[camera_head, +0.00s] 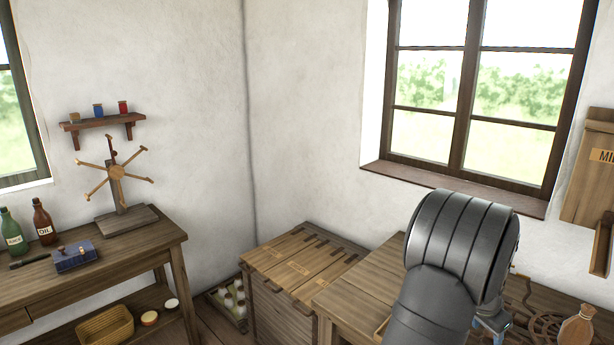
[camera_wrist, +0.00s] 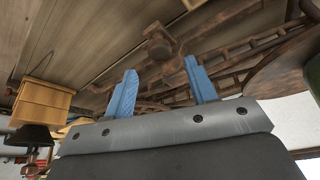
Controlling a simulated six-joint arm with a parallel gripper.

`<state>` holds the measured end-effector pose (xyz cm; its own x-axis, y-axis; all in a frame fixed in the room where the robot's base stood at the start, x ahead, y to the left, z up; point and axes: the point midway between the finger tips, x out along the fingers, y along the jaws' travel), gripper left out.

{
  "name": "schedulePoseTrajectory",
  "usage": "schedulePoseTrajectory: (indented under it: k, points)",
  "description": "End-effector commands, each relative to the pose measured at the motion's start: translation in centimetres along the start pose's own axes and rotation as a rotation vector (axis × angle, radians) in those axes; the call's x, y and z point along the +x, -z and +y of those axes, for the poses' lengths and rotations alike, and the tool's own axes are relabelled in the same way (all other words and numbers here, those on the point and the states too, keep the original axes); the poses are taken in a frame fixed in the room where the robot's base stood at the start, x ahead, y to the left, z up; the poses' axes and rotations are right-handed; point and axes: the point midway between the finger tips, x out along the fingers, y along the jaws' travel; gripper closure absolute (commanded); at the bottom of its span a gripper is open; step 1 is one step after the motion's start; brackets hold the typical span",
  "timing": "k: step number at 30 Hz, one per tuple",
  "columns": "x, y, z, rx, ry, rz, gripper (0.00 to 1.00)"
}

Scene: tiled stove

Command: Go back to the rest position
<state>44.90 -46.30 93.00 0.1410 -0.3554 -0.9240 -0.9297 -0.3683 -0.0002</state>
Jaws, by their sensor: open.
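My gripper (camera_wrist: 160,66) shows in the wrist view with its two blue fingers spread apart. Nothing is between the fingers. In the head view, only a small blue part of my gripper (camera_head: 492,322) shows at the lower right, mostly hidden behind my dark grey arm. It is over or beside the wooden bench (camera_head: 372,275); I cannot tell how far above it is.
A brown bottle-like thing (camera_head: 577,327) and dark curved metalwork (camera_head: 543,322) are right of my arm. A slatted wooden chest (camera_head: 300,262) stands left of the bench. A wall box (camera_head: 590,170) hangs at right. A wooden box (camera_wrist: 42,103) shows in the wrist view.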

Motion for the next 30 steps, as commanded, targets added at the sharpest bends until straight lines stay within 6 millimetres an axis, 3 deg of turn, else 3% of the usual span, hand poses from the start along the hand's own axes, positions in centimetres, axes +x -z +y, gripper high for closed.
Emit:
schedulePoseTrajectory:
  k: [6,12,24,30]
  points:
    - [3.4,0.0,0.1,-0.001,-0.001,-0.001,0.48]
    - [4.8,0.0,0.1,-0.001,-0.001,-0.001,0.48]
    - [5.0,0.0,0.0,-0.001,0.0,0.0,0.48]
    - [3.8,0.1,0.0,0.0,0.001,0.003,0.48]
